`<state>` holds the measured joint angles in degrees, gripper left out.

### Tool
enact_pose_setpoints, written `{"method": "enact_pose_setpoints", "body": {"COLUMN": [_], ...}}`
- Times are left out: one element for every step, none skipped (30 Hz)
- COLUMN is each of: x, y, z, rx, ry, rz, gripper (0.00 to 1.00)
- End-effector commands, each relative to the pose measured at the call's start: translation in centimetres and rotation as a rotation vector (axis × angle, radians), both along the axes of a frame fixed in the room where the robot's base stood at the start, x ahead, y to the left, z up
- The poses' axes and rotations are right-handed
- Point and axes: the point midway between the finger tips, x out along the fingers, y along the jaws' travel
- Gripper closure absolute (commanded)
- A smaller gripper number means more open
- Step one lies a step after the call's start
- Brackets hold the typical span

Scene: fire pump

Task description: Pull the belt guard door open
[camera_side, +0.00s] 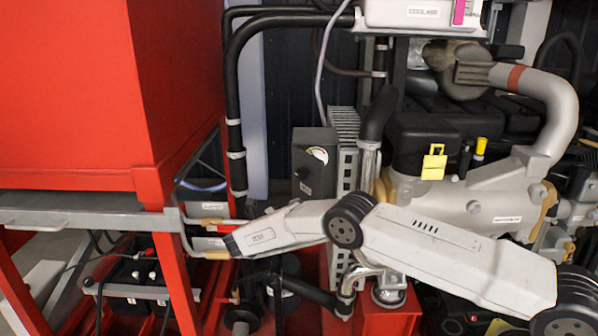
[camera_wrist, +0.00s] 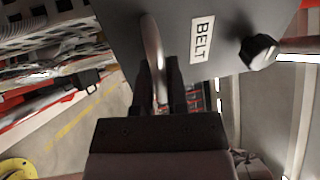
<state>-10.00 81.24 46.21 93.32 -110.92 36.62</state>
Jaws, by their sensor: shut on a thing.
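The belt guard door (camera_wrist: 225,25) is a grey panel with a white BELT label (camera_wrist: 202,38) and a black knob (camera_wrist: 258,51) at its right, at the top of the wrist view. A pale metal handle (camera_wrist: 153,45) runs down from the panel. My gripper (camera_wrist: 160,85) is shut on this handle, with a dark finger on either side of it. In the side view my gripper (camera_side: 231,245) points left near the red frame, and its fingertips are hard to make out. The handle and the BELT label cannot be picked out in the side view.
A large red cabinet (camera_side: 70,90) stands on the left above a grey rail (camera_side: 80,217). A dark gauge box (camera_side: 313,165) and a finned radiator (camera_side: 345,140) stand behind my arm. The engine (camera_side: 480,200) and its pipes fill the right. Black hoses hang close to my gripper.

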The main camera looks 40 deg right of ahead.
Motion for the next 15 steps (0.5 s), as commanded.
{"method": "enact_pose_setpoints", "body": {"x": [-0.03,-0.03,-0.04,-0.04,-0.04,-0.04,-0.04,-0.04,-0.04,-0.03,-0.03,-0.03,-0.03,-0.02,-0.02], "y": [-0.03,-0.03,-0.04,-0.04,-0.04,-0.04,-0.04,-0.05,-0.05,-0.05,-0.05,-0.05,-0.05,-0.05,-0.05], "z": [-0.09,-0.09,-0.08,-0.08,-0.08,-0.08,-0.08,-0.08,-0.07,-0.07,-0.06,-0.06,-0.05,-0.05,-0.04], "rx": [0.001,0.001,0.001,0.001,0.001,0.001,0.001,0.001,0.001,0.0,0.0,0.0,0.0,0.0,0.0], "ry": [0.002,0.002,0.002,0.002,0.002,0.002,0.002,0.002,0.002,0.002,0.001,0.001,0.001,0.001,0.001], "rz": [-0.001,-0.001,-0.001,-0.001,-0.001,-0.001,-0.001,-0.001,-0.001,-0.001,-0.001,-0.001,-0.001,0.0,0.0], "gripper": [1.0,1.0,1.0,1.0,1.0,1.0,1.0,1.0,0.7,0.61,0.51,0.5,0.5,0.5,0.5]}}
